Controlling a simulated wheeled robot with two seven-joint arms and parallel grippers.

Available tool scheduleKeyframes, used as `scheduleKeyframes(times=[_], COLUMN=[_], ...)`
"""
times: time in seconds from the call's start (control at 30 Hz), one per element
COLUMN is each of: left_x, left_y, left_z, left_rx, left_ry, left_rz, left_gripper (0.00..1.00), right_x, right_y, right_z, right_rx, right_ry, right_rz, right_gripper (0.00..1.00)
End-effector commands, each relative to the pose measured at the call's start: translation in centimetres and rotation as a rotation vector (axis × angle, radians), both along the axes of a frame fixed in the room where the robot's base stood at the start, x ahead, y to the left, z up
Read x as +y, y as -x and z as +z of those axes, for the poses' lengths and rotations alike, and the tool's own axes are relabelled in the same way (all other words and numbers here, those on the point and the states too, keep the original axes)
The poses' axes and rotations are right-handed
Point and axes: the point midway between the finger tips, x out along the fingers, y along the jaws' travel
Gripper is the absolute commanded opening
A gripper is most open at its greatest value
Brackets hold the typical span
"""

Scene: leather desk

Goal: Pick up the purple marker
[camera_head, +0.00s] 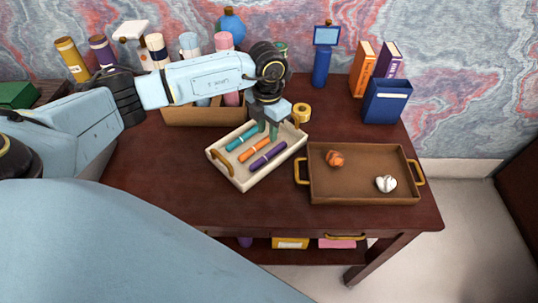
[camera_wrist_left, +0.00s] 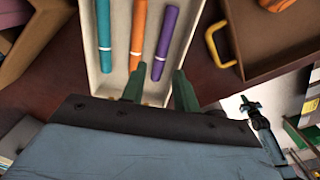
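The purple marker (camera_head: 267,157) lies in a cream tray (camera_head: 241,184), beside an orange marker (camera_head: 254,149) and a teal marker (camera_head: 242,138). In the left wrist view the purple marker (camera_wrist_left: 166,38) is the rightmost of the three. My left gripper (camera_head: 268,128) points down over the tray's back part. In the wrist view its two green fingertips (camera_wrist_left: 157,76) are apart with nothing held. The near end of the purple marker shows between them in that picture. I cannot tell the exact height above it. My right gripper is not in view.
A brown tray (camera_head: 350,190) with an orange ball (camera_head: 335,158) and a white object (camera_head: 386,183) stands to the right. A yellow tape roll (camera_head: 301,112) sits behind the cream tray. A holder (camera_head: 190,117) with large tubes stands at the back. The desk front is clear.

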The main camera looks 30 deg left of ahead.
Motion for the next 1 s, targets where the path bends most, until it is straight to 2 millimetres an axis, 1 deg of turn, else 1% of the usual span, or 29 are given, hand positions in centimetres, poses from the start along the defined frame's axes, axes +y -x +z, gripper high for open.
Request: scheduleKeyframes(times=[0.03, 0.1, 0.2, 0.37, 0.53, 0.63, 0.77, 0.97, 1.0], left_x=[0.0, -0.1, -0.1, -0.1, -0.4, -0.3, -0.4, -0.4, -0.4], left_y=[0.1, 0.1, 0.1, 0.2, 0.7, 0.6, 0.6, 0.6, 0.6], left_z=[-1.2, -2.3, -3.4, -4.3, -6.8, -8.2, -9.0, -9.1, -9.1], left_rx=[0.003, 0.002, 0.002, 0.001, 0.004, 0.001, 0.000, -0.001, -0.001], left_ry=[0.001, 0.001, 0.003, 0.003, 0.004, 0.004, 0.004, 0.004, 0.004], left_rz=[0.001, -0.001, -0.002, -0.001, -0.001, -0.001, -0.002, -0.002, -0.002], left_gripper=[0.30, 0.30, 0.30, 0.30, 0.30, 0.30, 0.30, 0.30, 0.28], right_x=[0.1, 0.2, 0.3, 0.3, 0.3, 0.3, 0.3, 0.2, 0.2], right_y=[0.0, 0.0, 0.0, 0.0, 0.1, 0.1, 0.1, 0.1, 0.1], right_z=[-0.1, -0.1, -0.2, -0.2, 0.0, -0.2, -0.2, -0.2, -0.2], right_rx=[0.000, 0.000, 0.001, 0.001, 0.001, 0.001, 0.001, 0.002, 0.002], right_ry=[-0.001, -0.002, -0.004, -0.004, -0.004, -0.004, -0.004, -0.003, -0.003], right_rz=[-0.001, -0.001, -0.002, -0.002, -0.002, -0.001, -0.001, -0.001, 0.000], right_gripper=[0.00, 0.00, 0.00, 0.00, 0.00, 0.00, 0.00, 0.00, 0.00])
